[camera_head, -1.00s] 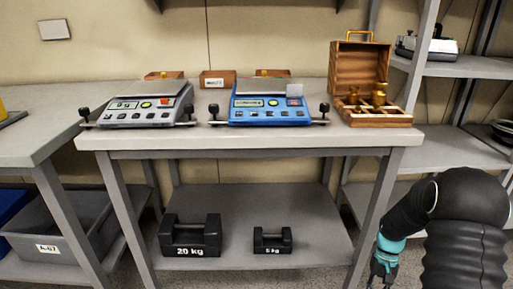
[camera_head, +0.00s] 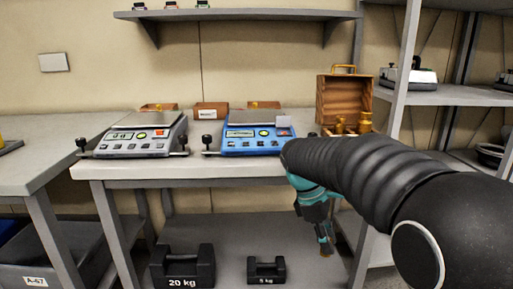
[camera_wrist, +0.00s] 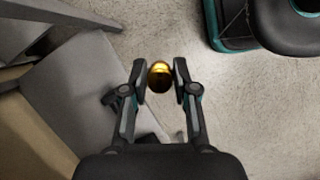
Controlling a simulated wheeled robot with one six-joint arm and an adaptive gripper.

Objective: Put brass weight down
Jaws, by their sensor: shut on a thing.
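My gripper (camera_wrist: 159,77) is shut on a brass weight (camera_wrist: 160,76), whose round shiny top shows between the two fingers in the wrist view. In the head view my gripper (camera_head: 326,240) points down in front of the table, below the tabletop's height, and the weight shows only as a small dull gold patch at its tips. The wrist view shows floor under the weight. Other brass weights (camera_head: 364,122) stand in the open wooden case (camera_head: 345,97) on the table, partly hidden behind my arm.
A grey scale (camera_head: 139,136) and a blue scale (camera_head: 254,135) stand on the table (camera_head: 120,169). Black 20 kg (camera_head: 182,268) and smaller (camera_head: 266,270) weights sit on the lower shelf. Small wooden boxes (camera_head: 210,110) line the back. A shelf unit (camera_head: 440,96) stands at right.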

